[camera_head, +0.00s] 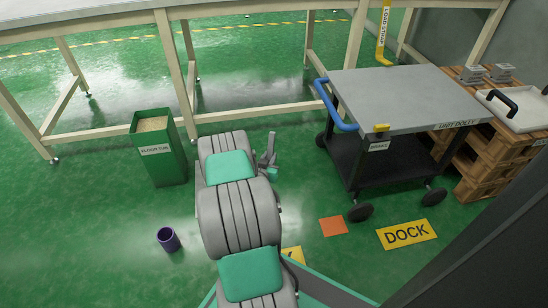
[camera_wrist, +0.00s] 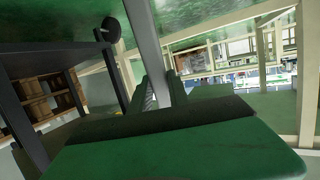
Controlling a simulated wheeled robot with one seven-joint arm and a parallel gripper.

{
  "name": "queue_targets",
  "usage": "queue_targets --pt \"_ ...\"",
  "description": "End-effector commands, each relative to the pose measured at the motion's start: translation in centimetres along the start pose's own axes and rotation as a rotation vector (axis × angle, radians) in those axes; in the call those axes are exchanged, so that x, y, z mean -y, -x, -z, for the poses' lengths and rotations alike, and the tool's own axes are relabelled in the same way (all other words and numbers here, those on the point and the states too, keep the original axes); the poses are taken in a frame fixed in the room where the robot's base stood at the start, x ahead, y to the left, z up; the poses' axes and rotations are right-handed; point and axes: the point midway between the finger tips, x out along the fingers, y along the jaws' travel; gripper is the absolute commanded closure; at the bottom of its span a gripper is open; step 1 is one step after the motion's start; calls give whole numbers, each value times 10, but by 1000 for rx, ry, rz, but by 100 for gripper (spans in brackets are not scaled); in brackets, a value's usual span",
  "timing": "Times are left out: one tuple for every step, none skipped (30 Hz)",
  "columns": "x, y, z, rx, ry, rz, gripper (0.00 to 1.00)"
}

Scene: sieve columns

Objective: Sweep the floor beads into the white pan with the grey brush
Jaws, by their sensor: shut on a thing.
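My gripper (camera_head: 266,165) is low over the green floor, just right of my arm, partly hidden by it. In the wrist view its fingers (camera_wrist: 160,92) are closed around a grey bar, which I take to be the handle of the grey brush (camera_wrist: 146,40). The bar also shows upright in the head view (camera_head: 271,143). No bristles can be made out. A white pan (camera_head: 527,116) with a black handle lies on the wooden pallets at the far right, cut by the picture edge. I cannot make out any beads on the floor.
A green floor tub (camera_head: 170,165) with beige contents stands left of my arm. A purple cup (camera_head: 168,239) stands nearer. A grey-topped dolly (camera_head: 400,98) with a blue handle stands right, beside stacked pallets (camera_head: 480,170). A long table (camera_head: 120,17) spans the back.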

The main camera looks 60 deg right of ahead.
Motion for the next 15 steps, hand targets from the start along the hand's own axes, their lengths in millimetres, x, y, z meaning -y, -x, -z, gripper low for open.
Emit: queue_targets --pt "0 1 -3 5 -2 0 100" --pt "0 1 -3 5 -2 0 100" --pt "0 1 -3 6 -2 0 100" --pt "0 1 -3 6 -2 0 100" --pt "0 1 -3 6 -2 0 100" --pt "0 1 -4 7 -2 1 100" --pt "2 2 -4 7 -2 2 100" --pt "4 2 -4 7 -1 3 100" --pt "7 4 -5 8 -2 3 100" --pt "10 6 -5 8 -1 3 100" --pt "13 7 -6 8 0 3 100" --pt "17 9 -6 8 -1 3 100" --pt "19 10 -6 8 -1 3 100" --pt "22 12 -7 8 0 4 100" --pt "25 13 -7 9 -1 3 100"
